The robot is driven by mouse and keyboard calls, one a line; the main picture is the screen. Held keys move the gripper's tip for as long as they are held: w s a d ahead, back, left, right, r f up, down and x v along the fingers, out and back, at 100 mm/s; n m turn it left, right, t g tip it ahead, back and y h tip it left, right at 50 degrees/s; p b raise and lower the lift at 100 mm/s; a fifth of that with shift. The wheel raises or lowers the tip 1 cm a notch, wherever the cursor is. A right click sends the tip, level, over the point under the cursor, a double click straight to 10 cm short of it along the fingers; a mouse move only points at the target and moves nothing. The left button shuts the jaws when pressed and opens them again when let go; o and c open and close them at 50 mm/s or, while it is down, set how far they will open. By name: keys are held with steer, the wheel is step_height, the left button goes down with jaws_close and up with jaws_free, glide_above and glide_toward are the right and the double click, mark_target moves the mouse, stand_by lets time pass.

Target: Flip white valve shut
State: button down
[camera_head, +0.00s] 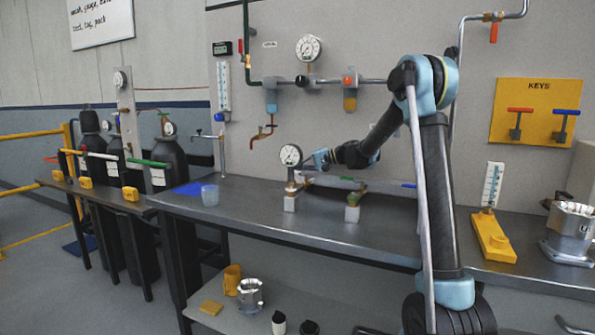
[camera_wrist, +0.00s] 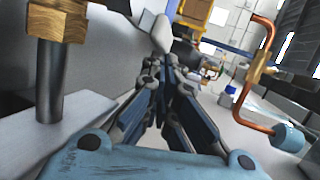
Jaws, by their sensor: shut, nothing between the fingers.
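My gripper (camera_head: 318,160) reaches left over the bench, close to the round gauge on the bench pipe. In the wrist view my gripper (camera_wrist: 163,90) has its dark fingers together, with nothing visible between them. A pale white-grey piece (camera_wrist: 147,28) lies just beyond the fingertips; I cannot tell for sure that it is the white valve's lever, or whether the fingers touch it. In the head view a white-handled bar (camera_head: 100,155) shows on the left side bench among other coloured handles.
The pressure gauge (camera_head: 290,155) stands beside my gripper. A brass fitting on a grey post (camera_wrist: 62,22) is close at the left, and a bent copper pipe (camera_wrist: 262,70) at the right.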

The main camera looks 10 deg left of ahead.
step_height(320, 180, up, 10)
stand_by(0.8)
steer(key=shift+d, duration=0.1)
